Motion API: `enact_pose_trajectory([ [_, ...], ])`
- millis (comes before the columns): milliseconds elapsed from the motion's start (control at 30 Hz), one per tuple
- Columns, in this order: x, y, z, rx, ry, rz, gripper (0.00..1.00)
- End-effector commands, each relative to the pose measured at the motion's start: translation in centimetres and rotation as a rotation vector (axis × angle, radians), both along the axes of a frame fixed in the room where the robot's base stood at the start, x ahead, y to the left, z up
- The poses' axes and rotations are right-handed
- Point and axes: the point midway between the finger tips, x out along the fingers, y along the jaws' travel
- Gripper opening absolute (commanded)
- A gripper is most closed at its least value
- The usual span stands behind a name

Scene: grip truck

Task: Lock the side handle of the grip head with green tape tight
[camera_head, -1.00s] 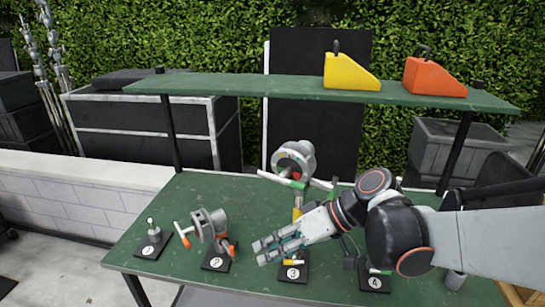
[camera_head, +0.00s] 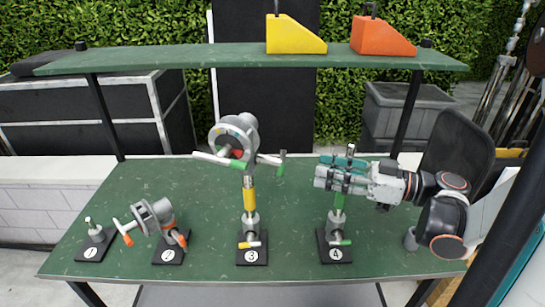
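A grey round grip head (camera_head: 236,135) sits atop the yellow-banded post of stand 3 (camera_head: 251,258). Green tape shows under the head, and its right-hand side handle (camera_head: 281,162) has a green end. A pale handle reaches left from it. Stand 4 (camera_head: 335,255) has a green-banded post (camera_head: 339,203) and a green-ended handle (camera_head: 341,242) at its base. My gripper (camera_head: 322,178) points left, level with the top of stand 4's post and overlapping it. It is apart from the head on stand 3. Its finger gap and any contact with stand 4 are unclear.
Stand 2 holds an orange-taped grip head (camera_head: 152,216); stand 1 (camera_head: 94,240) holds a small pin. A shelf (camera_head: 150,60) spans the back, bearing yellow (camera_head: 296,36) and orange (camera_head: 382,37) wedges. The green tabletop (camera_head: 180,180) is clear behind stands 1 and 2.

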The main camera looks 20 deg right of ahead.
Motion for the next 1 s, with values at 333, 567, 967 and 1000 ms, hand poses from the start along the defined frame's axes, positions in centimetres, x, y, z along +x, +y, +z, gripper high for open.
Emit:
enact_pose_trajectory([
  [333, 2.6, 3.5, -0.1, 0.0, 0.0, 0.005, 0.38],
  [567, 4.9, 6.7, -0.1, 0.0, 0.0, 0.005, 0.38],
  [967, 8.0, 10.5, -0.1, -0.001, 0.001, 0.001, 0.38],
  [1000, 8.1, 10.7, -0.1, -0.001, 0.001, 0.001, 0.38],
])
